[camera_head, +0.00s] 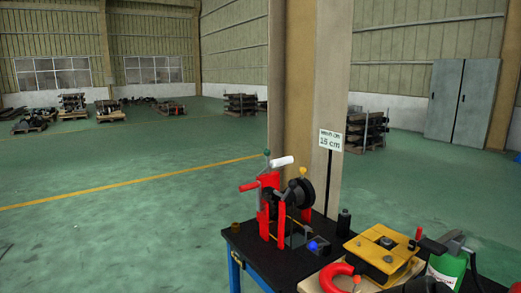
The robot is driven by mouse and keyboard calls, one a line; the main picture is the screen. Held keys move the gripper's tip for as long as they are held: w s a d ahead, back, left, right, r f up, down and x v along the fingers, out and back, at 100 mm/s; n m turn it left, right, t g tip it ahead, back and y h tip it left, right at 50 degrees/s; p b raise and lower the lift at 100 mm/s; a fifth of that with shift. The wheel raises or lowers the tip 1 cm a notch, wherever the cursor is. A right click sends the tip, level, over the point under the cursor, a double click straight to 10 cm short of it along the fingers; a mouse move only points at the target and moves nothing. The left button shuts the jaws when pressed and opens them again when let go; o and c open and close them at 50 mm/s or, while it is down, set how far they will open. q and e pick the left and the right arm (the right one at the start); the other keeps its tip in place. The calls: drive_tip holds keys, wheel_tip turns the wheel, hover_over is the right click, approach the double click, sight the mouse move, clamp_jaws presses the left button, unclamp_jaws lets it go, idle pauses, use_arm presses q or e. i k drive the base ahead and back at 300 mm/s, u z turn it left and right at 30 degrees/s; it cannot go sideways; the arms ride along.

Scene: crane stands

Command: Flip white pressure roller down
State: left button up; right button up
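A white roller (282,162), a short cylinder, sticks out to the upper right at the top of a red hand machine (268,200). It sits raised, above a black round wheel (300,190), and looks apart from it. The machine has a green-knobbed lever (267,153) and a red handle (249,186) pointing left. It stands on the left part of a black-topped table (247,240). I see neither of my grippers clearly in this view.
A sign (331,140) and a pillar (310,90) stand behind. The green floor left of the table is open.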

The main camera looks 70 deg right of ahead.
sight(268, 161)
drive_tip(key=z, duration=0.55)
drive_tip(key=i, duration=2.1)
drive_tip(key=z, duration=2.05)
drive_tip(key=i, duration=1.15)
drive_tip(key=z, duration=1.4)
